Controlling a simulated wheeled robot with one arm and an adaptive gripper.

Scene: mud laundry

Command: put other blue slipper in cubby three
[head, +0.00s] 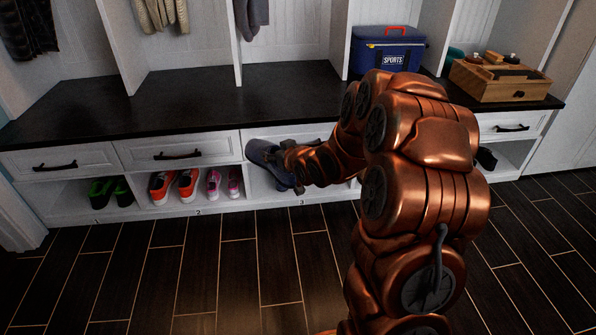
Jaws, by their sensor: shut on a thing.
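A blue slipper (266,158) is held by my gripper (284,160) in front of the bench, at the height of the drawer row and the top of the cubby marked 3. The slipper is tilted, with its sole side toward the lower right. Cubby three (262,190) is the open white compartment below, with the label 3 on its lower edge. My gripper is shut on the slipper, and its fingers are partly hidden by the arm. My arm hides the right part of cubby three, and the other blue slipper cannot be made out.
Green shoes (110,191) sit in the left cubby. Orange sneakers (174,186) and pink shoes (224,183) sit in cubby two. A dark shoe (486,158) shows at the far right. A blue sports cooler (386,52) and wooden box (498,80) stand on the bench. Floor at left is clear.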

